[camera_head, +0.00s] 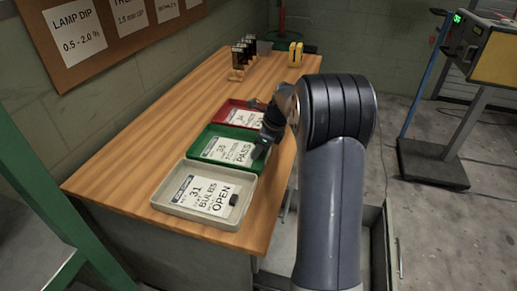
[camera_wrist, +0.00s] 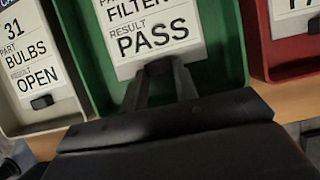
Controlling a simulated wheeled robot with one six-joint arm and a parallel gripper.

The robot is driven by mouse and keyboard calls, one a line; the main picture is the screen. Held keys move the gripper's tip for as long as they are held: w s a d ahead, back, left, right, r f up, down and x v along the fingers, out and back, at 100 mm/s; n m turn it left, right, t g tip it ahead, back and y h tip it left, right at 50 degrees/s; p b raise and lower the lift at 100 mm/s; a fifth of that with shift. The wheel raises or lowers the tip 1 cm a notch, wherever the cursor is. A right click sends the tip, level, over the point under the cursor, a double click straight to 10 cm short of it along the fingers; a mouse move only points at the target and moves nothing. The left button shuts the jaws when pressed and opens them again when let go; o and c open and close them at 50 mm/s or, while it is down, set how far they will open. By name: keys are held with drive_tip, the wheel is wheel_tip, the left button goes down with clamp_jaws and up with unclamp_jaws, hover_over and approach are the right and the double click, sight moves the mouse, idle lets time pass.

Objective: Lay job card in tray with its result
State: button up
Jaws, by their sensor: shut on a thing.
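A white job card (camera_wrist: 150,22), its lower lines reading FILTER and RESULT PASS, is at the green tray (camera_wrist: 95,75). My gripper (camera_wrist: 158,72) is shut at the lower edge of this card, its fingers close together. In the head view the card (camera_head: 226,149) appears within the green tray (camera_head: 206,136); whether it touches the tray floor I cannot tell. My gripper (camera_head: 266,138) reaches over the tray's right end and hides part of it. The card's upper part is cut off in the wrist view.
A pale tray (camera_head: 165,196) in front holds card 31, BULBS, OPEN, with a black tab. A red tray (camera_head: 228,107) behind holds another card. Small black items (camera_head: 243,54) and a yellow object (camera_head: 295,54) stand at the bench's far end. The bench's left side is clear.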

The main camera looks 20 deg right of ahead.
drive_tip(key=o, duration=1)
drive_tip(key=shift+c, duration=0.2)
drive_tip(key=p+v, duration=0.2)
drive_tip(key=v, duration=1)
